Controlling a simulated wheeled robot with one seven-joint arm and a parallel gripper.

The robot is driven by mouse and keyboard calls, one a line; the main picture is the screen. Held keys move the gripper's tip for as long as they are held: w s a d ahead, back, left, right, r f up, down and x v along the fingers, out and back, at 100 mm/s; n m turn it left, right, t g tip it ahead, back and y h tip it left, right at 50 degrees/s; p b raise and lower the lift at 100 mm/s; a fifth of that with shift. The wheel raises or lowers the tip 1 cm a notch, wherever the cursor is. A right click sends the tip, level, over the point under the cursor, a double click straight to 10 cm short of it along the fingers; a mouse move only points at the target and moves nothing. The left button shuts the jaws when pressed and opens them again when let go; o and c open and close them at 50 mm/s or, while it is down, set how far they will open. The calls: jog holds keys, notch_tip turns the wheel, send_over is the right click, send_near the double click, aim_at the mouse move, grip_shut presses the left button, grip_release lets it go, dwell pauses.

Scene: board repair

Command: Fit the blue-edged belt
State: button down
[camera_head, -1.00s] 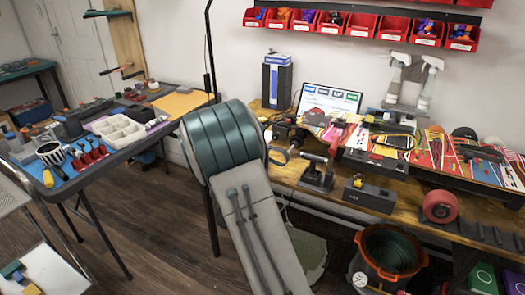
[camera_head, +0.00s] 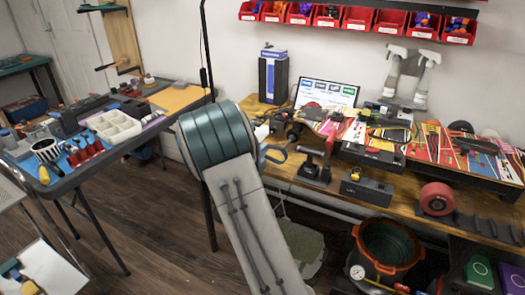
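I cannot pick out the blue-edged belt with certainty. My arm, with a teal-banded joint and a pale link, fills the middle of the view. My gripper is not visible, so its state and anything in it are hidden. A colourful long board (camera_head: 478,160) lies along the bench.
On the bench stand a dark clamp tool (camera_head: 316,168), a black block (camera_head: 367,189) and a red wheel (camera_head: 436,198). An orange-rimmed pot (camera_head: 388,245) stands below. The left table (camera_head: 95,165) holds a white compartment tray (camera_head: 113,126) and tools. Open floor lies between.

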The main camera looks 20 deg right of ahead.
jog(key=shift+s+n+t+y+b, duration=0.15)
jog(key=shift+n+t+y+b, duration=0.3)
jog(key=shift+b, duration=0.3)
jog(key=shift+b, duration=0.5)
dwell(0.5)
jog(key=shift+w+d+f+b, duration=0.1)
jog(key=shift+w+d+b, duration=0.15)
jog(key=shift+b, duration=0.3)
jog(key=shift+b, duration=1)
dwell(0.6)
jog(key=shift+d, duration=0.1)
jog(key=shift+b+x, duration=1)
jog(key=shift+x, duration=1.5)
jog(key=shift+s+d, duration=0.1)
